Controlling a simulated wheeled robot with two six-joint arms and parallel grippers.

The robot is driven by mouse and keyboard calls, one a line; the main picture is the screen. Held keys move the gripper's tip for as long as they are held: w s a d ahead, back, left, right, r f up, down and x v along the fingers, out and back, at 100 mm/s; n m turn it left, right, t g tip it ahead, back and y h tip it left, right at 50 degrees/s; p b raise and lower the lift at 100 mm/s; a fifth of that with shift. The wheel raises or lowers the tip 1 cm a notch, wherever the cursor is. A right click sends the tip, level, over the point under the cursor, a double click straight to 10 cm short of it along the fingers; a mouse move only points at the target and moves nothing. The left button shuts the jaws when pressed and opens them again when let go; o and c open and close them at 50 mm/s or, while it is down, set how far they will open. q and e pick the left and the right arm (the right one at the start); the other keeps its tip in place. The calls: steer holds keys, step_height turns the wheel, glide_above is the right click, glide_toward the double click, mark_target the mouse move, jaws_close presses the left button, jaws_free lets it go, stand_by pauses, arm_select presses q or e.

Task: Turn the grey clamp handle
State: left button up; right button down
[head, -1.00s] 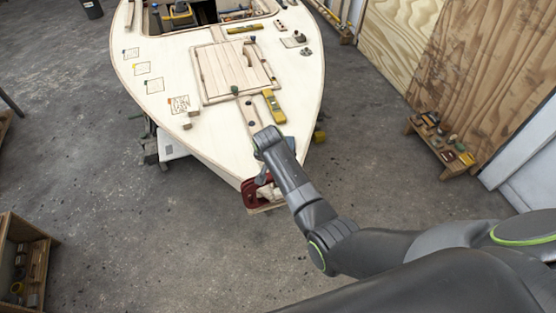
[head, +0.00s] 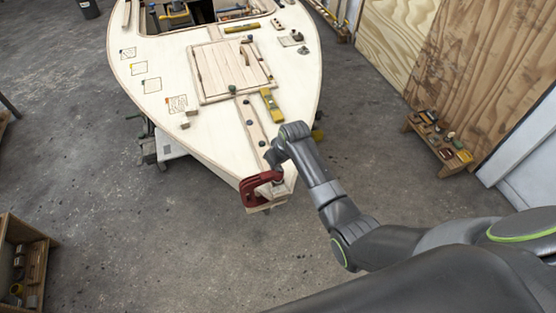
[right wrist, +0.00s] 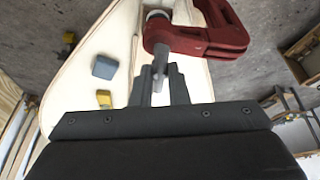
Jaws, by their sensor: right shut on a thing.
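A red clamp (head: 250,192) sits at the near tip of the pale plywood hull (head: 215,150). In the right wrist view the clamp (right wrist: 200,38) is at the top, with its grey handle (right wrist: 158,62) pointing down between my fingers. My right gripper (right wrist: 160,88) is shut on the grey handle. In the head view my right gripper (head: 273,165) is just above and beside the clamp, and the handle is too small and covered to make out clearly. My left gripper is not in view.
A yellow level (head: 271,104) and small wooden blocks (head: 185,120) lie on the deck near a wooden hatch (head: 232,70). A low wooden bench with tools (head: 440,140) stands at right, and a shelf box (head: 25,255) at lower left. The floor between is clear.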

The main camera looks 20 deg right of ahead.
steer(key=n, duration=0.2)
steer(key=n+g+y, duration=0.1)
steer(key=n, duration=0.2)
steer(key=shift+d+f+n+y, duration=0.1)
steer(key=shift+n+y, duration=0.2)
steer(key=n+g+b, duration=0.1)
steer(key=n, duration=0.2)
steer(key=shift+f+n+y, duration=0.1)
steer(key=shift+n+y, duration=0.2)
steer(key=shift+y, duration=0.1)
steer(key=n+g+b, duration=0.1)
steer(key=n+b, duration=0.1)
steer(key=n, duration=0.1)
steer(key=shift+w+g, duration=0.1)
steer(key=shift+g, duration=0.2)
steer(key=shift+n+g+b, duration=0.5)
steer(key=shift+n+b, duration=0.35)
steer(key=shift+n, duration=0.95)
steer(key=shift+y, duration=0.3)
steer(key=c, duration=1.7)
jaws_free()
steer(key=o, duration=0.4)
steer(key=shift+w, duration=0.2)
